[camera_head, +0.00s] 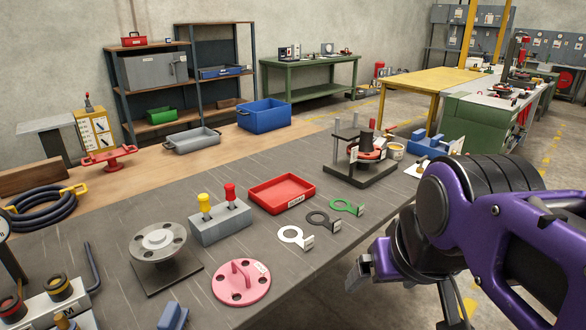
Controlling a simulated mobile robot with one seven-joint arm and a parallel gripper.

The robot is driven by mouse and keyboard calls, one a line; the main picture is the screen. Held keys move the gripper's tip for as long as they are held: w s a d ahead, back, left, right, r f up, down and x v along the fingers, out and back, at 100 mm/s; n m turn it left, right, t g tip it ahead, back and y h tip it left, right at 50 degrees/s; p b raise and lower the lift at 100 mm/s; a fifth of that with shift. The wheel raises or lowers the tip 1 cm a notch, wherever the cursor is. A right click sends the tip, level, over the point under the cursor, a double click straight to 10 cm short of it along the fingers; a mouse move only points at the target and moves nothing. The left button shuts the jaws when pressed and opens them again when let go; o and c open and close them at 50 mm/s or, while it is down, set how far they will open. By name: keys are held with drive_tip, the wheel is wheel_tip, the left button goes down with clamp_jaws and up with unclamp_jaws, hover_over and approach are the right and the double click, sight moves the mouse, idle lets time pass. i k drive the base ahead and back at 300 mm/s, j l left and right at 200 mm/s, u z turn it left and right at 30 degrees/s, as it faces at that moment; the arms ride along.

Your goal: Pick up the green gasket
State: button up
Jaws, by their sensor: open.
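The green gasket (342,205) is a flat ring with a small tag on its right side. It lies on the grey bench top (330,260), right of the red tray. A dark gasket (318,219) and a white gasket (290,235) lie in a row to its lower left, each with a tag. My gripper (362,268) is at the end of the purple arm, to the lower right of the green gasket and apart from it. It is open and nothing shows between its fingers, which are partly hidden by the wrist.
A red tray (282,193), a grey block with yellow and red handles (220,222), a flanged spool (158,243) and a pink disc (241,283) stand left of the gaskets. A dark fixture with posts (360,174) stands behind the green gasket. Bare bench lies below the gaskets.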

sight(360, 211)
drive_tip(key=u, duration=1.3)
drive_tip(key=z, duration=1.5)
drive_tip(key=i+l+u, duration=0.15)
drive_tip(key=i+l, duration=0.3)
drive_tip(key=i+l+u, duration=0.1)
drive_tip(key=i+l, duration=0.35)
drive_tip(key=l, duration=0.2)
drive_tip(key=i+l+u, duration=0.35)
drive_tip(key=i+l, duration=0.15)
drive_tip(key=i, duration=0.05)
